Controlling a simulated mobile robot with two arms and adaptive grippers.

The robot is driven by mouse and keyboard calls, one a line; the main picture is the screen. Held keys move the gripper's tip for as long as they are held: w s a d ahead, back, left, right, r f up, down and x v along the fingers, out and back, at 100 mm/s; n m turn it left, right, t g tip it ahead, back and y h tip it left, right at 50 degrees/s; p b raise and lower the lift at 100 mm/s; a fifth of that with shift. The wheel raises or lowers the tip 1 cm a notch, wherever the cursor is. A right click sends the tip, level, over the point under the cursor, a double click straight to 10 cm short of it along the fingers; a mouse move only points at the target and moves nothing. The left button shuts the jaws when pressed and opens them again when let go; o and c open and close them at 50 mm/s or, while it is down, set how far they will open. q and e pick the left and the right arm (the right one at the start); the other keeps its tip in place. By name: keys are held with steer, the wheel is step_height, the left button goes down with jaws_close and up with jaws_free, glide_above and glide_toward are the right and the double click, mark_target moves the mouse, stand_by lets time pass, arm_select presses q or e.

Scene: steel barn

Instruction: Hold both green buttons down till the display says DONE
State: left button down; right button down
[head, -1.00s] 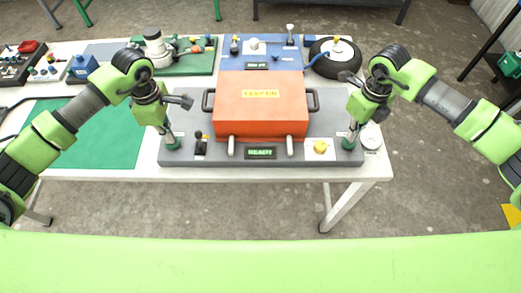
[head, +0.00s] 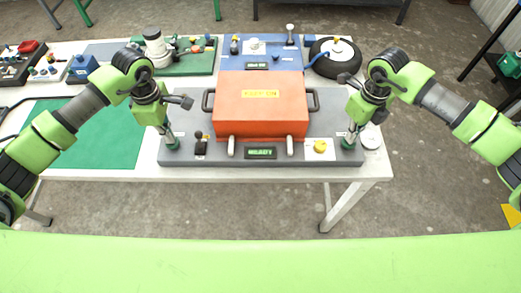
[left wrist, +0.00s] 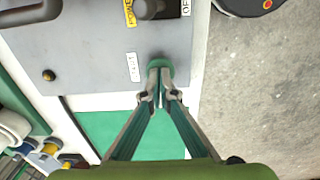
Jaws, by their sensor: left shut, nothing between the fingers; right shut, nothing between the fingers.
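A grey panel (head: 222,155) carries an orange press-like box (head: 262,118). A green button (head: 173,146) sits at its front left corner and another green button (head: 347,144) at its front right. The small display (head: 261,153) between them shows green text that seems to read READY. My left gripper (head: 171,138) is shut, fingertips at the left button. In the left wrist view the fingertips (left wrist: 160,84) reach this button (left wrist: 159,62), with a START label beside it. My right gripper (head: 350,135) is shut, fingertips at the right button. I cannot tell whether either button is pressed down.
A black lever switch (head: 200,146) stands right of the left button. A yellow knob (head: 320,146) is left of the right button. A blue board (head: 261,54) and a wheel (head: 334,57) lie behind. A green mat (head: 97,140) lies at the left.

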arm_select(q)
steer(key=shift+f, duration=0.15)
arm_select(e)
steer(key=shift+f, duration=0.15)
arm_select(q)
steer(key=shift+f, duration=0.5)
arm_select(e)
steer(key=shift+f, duration=0.5)
stand_by(0.5)
stand_by(0.7)
